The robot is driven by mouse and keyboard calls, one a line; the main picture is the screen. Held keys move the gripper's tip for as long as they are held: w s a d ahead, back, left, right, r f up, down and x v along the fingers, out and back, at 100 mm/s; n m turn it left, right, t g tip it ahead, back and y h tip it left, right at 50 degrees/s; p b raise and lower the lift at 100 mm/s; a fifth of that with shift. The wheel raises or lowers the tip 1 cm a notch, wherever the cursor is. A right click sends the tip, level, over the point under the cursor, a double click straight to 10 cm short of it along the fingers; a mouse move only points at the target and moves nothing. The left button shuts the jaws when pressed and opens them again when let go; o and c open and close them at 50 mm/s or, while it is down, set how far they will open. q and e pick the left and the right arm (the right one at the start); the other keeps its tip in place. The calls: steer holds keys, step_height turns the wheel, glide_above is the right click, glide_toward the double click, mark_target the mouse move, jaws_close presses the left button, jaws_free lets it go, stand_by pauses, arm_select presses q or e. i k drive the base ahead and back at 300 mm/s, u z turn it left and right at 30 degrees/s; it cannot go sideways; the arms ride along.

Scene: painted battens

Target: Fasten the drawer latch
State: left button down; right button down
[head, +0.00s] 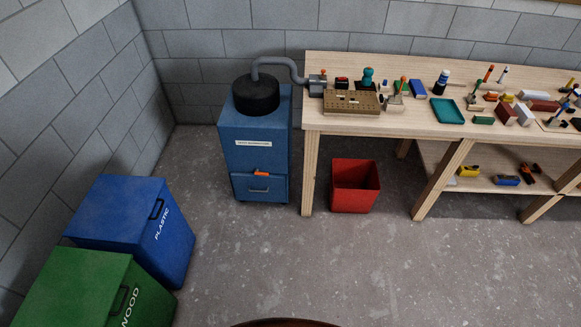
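A blue cabinet (254,128) stands against the back wall at the left end of the workbench. Its drawer (244,190) is at the bottom and has a small grey handle. A small orange latch (261,172) sits at the drawer's top edge, pointing sideways to the right. The drawer front looks about flush with the cabinet; whether the latch is engaged is too small to tell. Neither of my grippers is in view.
A wooden workbench (420,116) with many small tools runs right along the wall. A red bin (354,186) stands under it, right of the cabinet. A blue plastic bin (125,215) and a green wood bin (75,283) stand left. The floor before the cabinet is clear.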

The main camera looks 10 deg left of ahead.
mark_target(257, 172)
steer(key=z, duration=0.15)
steer(key=i, duration=0.95)
steer(key=u, duration=0.3)
